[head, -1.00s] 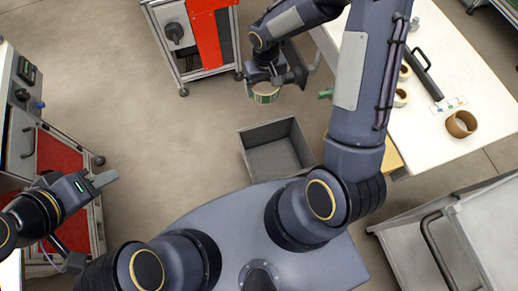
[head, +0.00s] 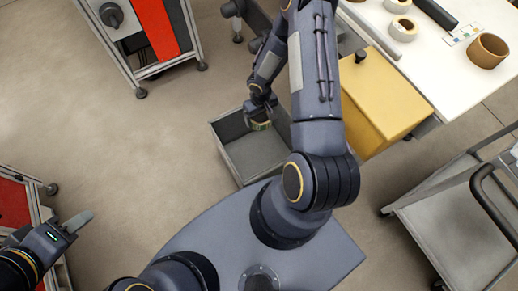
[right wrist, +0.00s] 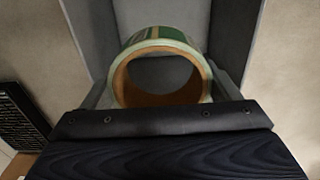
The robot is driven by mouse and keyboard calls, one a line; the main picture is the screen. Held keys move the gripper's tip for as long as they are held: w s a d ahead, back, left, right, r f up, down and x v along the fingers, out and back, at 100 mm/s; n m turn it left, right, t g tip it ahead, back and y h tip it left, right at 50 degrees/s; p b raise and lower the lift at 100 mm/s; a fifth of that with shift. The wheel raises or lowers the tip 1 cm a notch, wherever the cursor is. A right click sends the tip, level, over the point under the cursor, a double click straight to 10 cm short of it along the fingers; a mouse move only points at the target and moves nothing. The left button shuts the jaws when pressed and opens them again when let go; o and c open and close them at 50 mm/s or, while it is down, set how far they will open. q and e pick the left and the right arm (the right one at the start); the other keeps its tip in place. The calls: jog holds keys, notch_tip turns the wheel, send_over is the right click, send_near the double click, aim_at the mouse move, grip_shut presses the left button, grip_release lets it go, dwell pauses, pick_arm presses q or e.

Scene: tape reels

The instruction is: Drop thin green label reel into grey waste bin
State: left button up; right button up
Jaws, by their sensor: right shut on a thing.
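The thin green label reel (right wrist: 160,44) hangs in my right gripper, with its brown core facing the right wrist camera. In the head view the reel (head: 261,126) shows small and green below my right gripper (head: 261,112), which is shut on it. The grey waste bin (head: 229,166) stands on the floor. The reel is over the bin's far part; its exact height above the rim is hard to tell. The bin's grey walls (right wrist: 90,35) lie behind the reel in the right wrist view. My left gripper (head: 75,225) is at the left, away from the bin, with its fingers seen edge-on.
A white table (head: 445,75) at the right carries several reels, a brown ring (head: 487,51) and a black bar. A yellow box (head: 385,105) stands by its edge. A grey cart (head: 440,215) is at lower right. Floor left of the bin is clear.

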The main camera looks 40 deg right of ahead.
pick_arm(q)
notch_tip(320, 180, down, 7)
jog(key=b, duration=0.5)
jog(key=shift+r, duration=0.2)
pick_arm(e)
notch_tip(320, 180, down, 11)
jog(key=s, duration=0.1)
jog(key=shift+s+d+r, duration=0.15)
jog(key=shift+s+d, duration=0.05)
jog(key=shift+d, duration=0.05)
jog(key=o, duration=0.9)
pick_arm(q)
jog(key=shift+r+p, duration=1)
jog(key=shift+r, duration=0.25)
pick_arm(e)
notch_tip(320, 180, up, 8)
